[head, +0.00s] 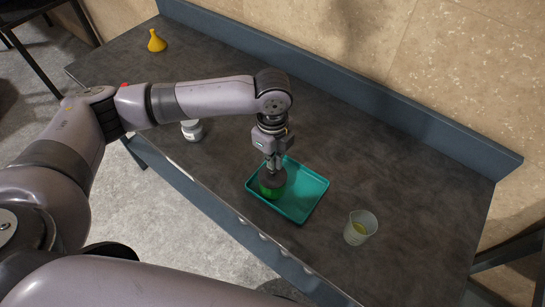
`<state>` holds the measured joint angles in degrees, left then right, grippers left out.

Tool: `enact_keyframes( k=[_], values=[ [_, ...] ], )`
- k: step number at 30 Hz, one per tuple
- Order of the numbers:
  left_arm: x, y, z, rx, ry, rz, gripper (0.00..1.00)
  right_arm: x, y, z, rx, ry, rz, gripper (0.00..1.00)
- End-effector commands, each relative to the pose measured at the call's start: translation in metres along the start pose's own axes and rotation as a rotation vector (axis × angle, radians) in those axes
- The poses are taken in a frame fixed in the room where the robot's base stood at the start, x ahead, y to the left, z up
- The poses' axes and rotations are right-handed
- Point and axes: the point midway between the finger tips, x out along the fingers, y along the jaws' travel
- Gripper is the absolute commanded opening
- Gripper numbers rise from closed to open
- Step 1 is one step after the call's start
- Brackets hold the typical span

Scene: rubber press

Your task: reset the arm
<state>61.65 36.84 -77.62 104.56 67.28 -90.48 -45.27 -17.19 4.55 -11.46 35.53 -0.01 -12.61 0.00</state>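My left arm reaches in from the left, and its gripper (273,162) points down over a teal tray (308,197). Directly below the fingers, a dark flask or bottle with green liquid (271,189) stands in the left part of the tray. The fingertips meet the top of this vessel. The view is too small to tell whether they are shut on its neck or only around it. My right gripper is out of view.
A clear beaker with a little yellowish liquid (359,228) stands right of the tray. A white jar (192,130) stands left of it, near my arm. A yellow funnel-like object (156,41) is at the table's far left. The table's (420,200) right part is clear.

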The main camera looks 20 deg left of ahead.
Motion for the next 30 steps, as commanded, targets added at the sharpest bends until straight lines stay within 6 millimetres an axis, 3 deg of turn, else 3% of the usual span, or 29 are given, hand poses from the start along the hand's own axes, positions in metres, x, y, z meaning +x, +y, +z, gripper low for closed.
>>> enact_keyframes(
  k=[16,30],
  values=[
    [0.018,0.0,0.0,0.0,0.001,0.001,0.0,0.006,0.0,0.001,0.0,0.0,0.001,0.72],
    [0.014,0.001,0.0,0.0,0.0,0.003,0.0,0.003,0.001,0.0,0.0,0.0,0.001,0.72]
  ],
)
